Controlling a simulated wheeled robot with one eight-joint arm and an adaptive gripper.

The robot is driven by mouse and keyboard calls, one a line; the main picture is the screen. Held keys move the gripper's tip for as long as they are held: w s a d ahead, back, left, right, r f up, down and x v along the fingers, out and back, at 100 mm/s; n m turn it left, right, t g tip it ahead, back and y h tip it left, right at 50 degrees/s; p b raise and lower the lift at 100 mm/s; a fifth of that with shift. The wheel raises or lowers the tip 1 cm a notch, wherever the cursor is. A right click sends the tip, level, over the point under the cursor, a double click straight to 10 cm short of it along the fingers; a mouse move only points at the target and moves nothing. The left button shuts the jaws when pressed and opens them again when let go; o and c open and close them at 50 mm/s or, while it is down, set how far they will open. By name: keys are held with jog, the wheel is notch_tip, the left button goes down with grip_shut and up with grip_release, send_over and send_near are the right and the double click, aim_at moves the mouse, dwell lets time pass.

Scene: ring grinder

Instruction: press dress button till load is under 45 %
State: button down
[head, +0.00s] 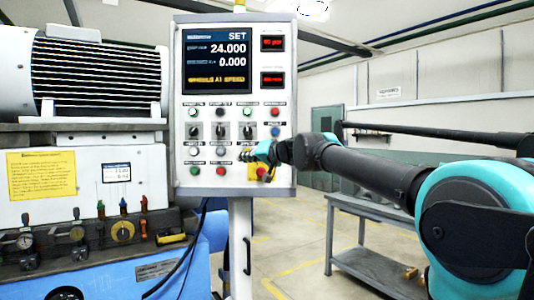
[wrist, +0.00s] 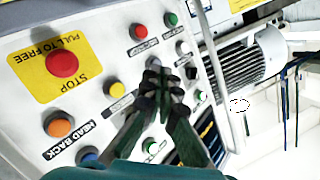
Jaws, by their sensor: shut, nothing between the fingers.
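The control panel (head: 233,184) stands upright on a pale post, with rows of buttons and knobs. Its screen (head: 216,60) reads SET, 24.000, 0.000 and a yellow line that looks like "WHEELS AT SPEED". Two small red displays (head: 272,43) sit at its right; I cannot read a load figure. My gripper (wrist: 155,78) is shut and empty, its tips at a grey button (wrist: 154,62) in the wrist view. I cannot tell whether they touch. My gripper (head: 250,153) also shows in the head view, over the lower panel. I cannot pick out the dress button by its label.
A red STOP button (wrist: 62,63) on a yellow plate is close by. A yellow button (wrist: 116,89), an orange one (wrist: 60,127) and a red one (wrist: 138,32) surround the fingers. A grey bench (head: 368,205) stands right; the grinder (head: 80,85) stands left.

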aim_at(248, 151)
jog(key=shift+w+d+r+t, duration=0.3)
jog(key=shift+d+r, duration=0.2)
jog(key=shift+r, duration=0.1)
jog(key=shift+w, duration=0.1)
jog(key=w, duration=0.8)
jog(key=shift+w, duration=0.3)
dwell(1.1)
jog(key=shift+w, duration=0.4)
jog(key=shift+w, duration=0.5)
dwell(0.8)
dwell(0.3)
jog(key=shift+s, duration=0.95)
